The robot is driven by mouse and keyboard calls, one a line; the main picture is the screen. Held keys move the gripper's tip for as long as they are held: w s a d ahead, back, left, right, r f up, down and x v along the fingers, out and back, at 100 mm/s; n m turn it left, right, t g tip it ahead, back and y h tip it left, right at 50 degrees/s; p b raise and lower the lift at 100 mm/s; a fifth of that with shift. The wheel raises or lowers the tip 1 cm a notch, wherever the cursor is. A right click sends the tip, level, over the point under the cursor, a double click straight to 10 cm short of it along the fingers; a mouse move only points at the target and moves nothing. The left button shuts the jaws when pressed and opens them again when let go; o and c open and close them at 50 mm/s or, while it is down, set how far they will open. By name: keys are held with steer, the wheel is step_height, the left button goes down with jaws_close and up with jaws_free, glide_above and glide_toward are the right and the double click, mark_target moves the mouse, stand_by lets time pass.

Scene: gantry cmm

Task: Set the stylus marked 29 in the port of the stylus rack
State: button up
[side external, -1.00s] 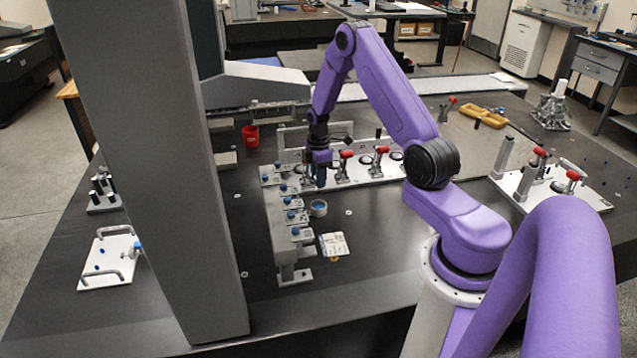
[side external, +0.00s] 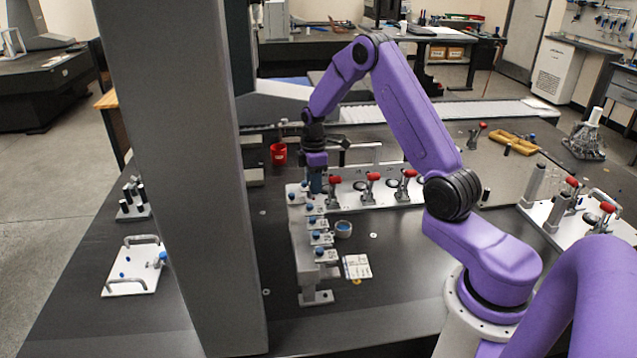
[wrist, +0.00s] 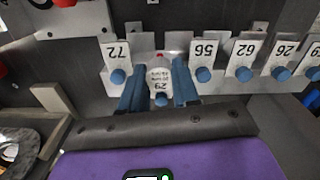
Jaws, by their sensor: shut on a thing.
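My gripper (wrist: 158,78) is shut on the stylus marked 29 (wrist: 160,82). Its white tag shows between the two blue fingers, upside down, with a blue ball at its near end. The stylus rack (side external: 303,252) is a raised grey bar carrying a row of tagged styli with blue balls. In the wrist view the held stylus sits in the gap between the tags reading 72 (wrist: 117,52) and 56 (wrist: 205,50). In the side view my gripper (side external: 316,185) is at the rack's far end. The port is hidden behind the stylus; I cannot tell whether they touch.
Neighbouring styli stand close on both sides of my fingers, including 62 (wrist: 246,50) and 26 (wrist: 285,50). A plate with red-handled clamps (side external: 372,185) lies right of the rack.

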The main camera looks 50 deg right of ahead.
mark_target(314, 199)
steer(key=shift+f, duration=2.85)
steer(key=shift+f, duration=0.3)
steer(key=o, duration=1.1)
step_height(314, 199, up, 17)
steer(key=shift+r, duration=0.2)
